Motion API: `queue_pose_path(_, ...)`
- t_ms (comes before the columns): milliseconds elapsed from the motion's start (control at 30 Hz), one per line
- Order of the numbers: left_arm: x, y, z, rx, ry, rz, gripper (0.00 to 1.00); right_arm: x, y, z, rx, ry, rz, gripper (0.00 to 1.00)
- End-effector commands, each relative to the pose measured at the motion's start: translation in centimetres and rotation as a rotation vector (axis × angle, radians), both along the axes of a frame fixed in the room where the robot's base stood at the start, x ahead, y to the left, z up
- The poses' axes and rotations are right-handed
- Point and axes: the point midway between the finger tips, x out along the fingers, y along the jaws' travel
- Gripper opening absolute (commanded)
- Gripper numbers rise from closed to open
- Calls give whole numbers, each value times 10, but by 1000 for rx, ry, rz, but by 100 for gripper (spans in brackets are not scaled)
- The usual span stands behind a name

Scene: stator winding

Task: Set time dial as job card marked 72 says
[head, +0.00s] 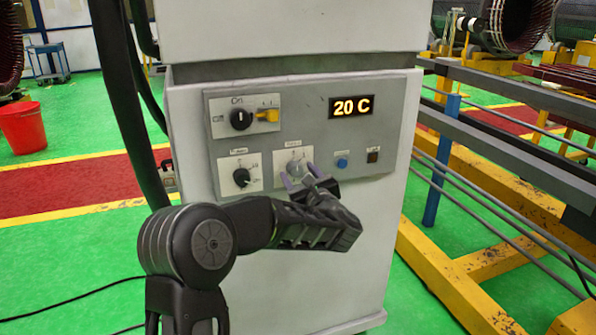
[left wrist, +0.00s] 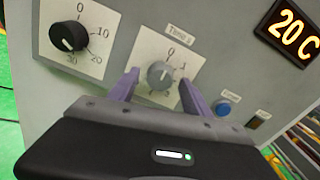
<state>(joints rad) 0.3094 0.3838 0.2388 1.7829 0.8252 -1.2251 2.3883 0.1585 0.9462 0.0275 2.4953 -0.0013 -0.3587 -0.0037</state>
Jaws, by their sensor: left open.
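The time dial is a grey knob (head: 296,168) on a white label plate on the machine's control panel (head: 330,150). In the left wrist view the time dial (left wrist: 160,75) shows a 0 above it and a 1 at its upper right; lower marks are partly hidden. My left gripper (head: 297,180) comes from below with its purple fingers open. In the left wrist view its fingers (left wrist: 162,88) stand on either side of the knob, with gaps; I cannot tell how deep they reach. My right gripper is not in view. No job card marked 72 is visible.
A black knob (head: 241,177) sits left of the dial, and a black switch with a yellow tab (head: 241,119) above it. A blue button (head: 342,162) and a dark switch (head: 373,155) are to the right. The display (head: 352,106) reads 20 C. Yellow-framed racks stand at right.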

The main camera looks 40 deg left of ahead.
Motion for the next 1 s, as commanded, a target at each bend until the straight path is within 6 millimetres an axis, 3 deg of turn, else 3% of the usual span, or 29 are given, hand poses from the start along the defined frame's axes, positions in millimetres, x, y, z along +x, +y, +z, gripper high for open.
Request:
queue_pose_path(367,5,8,0,1,1,0,57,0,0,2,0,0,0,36)
queue_pose_path(1000,5,7,0,1,1,0,6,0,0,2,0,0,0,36)
